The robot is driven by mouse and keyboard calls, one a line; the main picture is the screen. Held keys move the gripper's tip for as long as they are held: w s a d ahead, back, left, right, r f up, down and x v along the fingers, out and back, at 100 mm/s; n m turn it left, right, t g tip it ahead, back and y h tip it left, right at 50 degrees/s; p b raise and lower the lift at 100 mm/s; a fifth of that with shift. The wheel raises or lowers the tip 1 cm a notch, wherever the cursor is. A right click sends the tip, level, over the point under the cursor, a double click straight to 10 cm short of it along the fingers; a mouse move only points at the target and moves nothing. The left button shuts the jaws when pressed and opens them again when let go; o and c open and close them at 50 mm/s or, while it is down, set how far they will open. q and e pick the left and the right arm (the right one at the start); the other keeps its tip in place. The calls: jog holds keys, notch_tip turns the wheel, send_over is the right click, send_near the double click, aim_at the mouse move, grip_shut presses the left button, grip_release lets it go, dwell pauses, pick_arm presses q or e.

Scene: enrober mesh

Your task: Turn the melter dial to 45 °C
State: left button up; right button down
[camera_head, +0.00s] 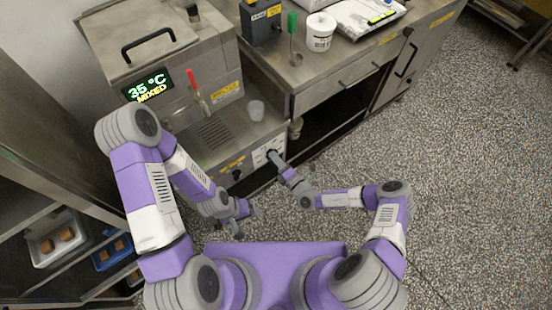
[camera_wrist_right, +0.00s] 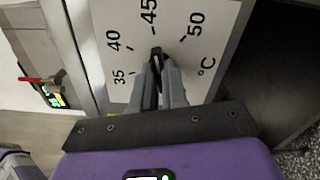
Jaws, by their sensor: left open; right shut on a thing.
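The melter dial's white scale plate (camera_head: 260,157) is on the lower front of the steel melter. In the right wrist view the plate (camera_wrist_right: 215,50) carries marks for 35, 40, 45, 50 and °C. My right gripper (camera_wrist_right: 160,65) is shut on the dark dial knob (camera_wrist_right: 155,53), and its fingers hide most of it. The knob's visible tip points up roughly toward 45; its exact setting is hard to tell. The melter display (camera_head: 148,88) reads "35 °C MIXED". My left gripper (camera_head: 249,223) is open and empty, below and left of the plate, apart from the melter.
Shelves with trays stand at lower left. The floor at right is clear.

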jog(key=c, duration=1.2)
grip_release()
jog(key=shift+o, duration=0.2)
jog(key=p+v, duration=0.2)
jog(key=v, duration=0.5)
jog(key=shift+s+d, duration=0.2)
jog(key=shift+s, duration=0.1)
